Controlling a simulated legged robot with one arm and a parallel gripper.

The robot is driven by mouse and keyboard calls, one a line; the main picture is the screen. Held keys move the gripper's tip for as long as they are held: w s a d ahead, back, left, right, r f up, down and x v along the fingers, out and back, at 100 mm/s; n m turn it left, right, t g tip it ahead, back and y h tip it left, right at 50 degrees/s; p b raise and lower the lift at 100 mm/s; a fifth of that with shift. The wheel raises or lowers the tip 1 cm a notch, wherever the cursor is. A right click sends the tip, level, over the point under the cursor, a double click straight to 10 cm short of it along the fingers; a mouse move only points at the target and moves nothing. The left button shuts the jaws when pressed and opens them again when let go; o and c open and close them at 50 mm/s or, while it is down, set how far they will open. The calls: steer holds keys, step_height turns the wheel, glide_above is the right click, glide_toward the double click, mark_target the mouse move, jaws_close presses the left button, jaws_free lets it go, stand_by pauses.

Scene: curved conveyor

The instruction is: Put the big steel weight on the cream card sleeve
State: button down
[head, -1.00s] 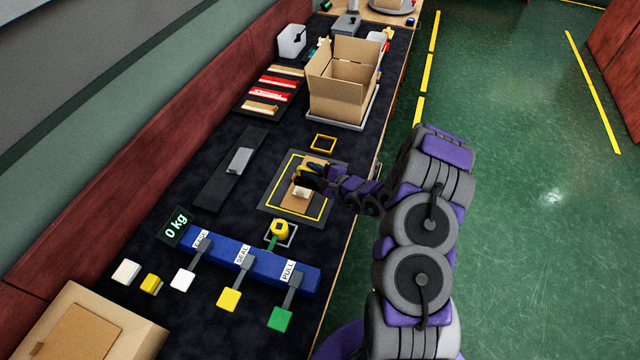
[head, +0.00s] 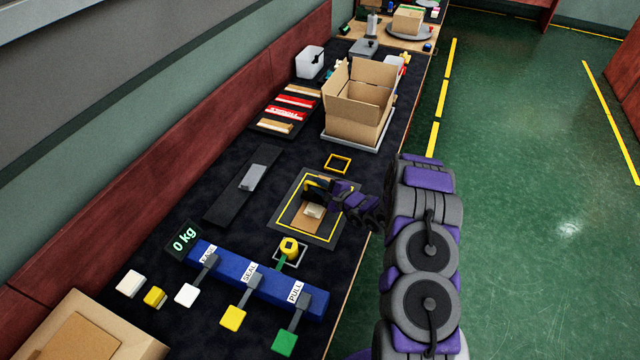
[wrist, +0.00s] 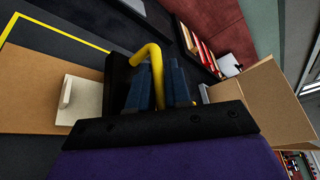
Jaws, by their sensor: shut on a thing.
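My gripper (wrist: 160,88) is shut on the bent yellow handle (wrist: 150,52) of a dark block (wrist: 118,80), which looks like the big steel weight. In the head view this dark block (head: 316,188) is over the far part of a brown card piece (head: 303,219). A small cream piece with a raised edge, apparently the cream card sleeve (head: 313,212), lies on the brown card; it also shows left of my gripper in the wrist view (wrist: 84,101). I cannot tell whether the block touches the card. My fingers hide part of it.
The card lies on a dark mat (head: 286,222) with a yellow outline. An open carton (head: 355,105) stands beyond it. A blue bar with levers (head: 262,280) is nearer. A grey block (head: 253,177) sits on a dark strip to the left.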

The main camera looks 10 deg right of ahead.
steer(key=shift+r, duration=0.15)
steer(key=shift+f, duration=0.35)
steer(key=c, duration=1.1)
jaws_free()
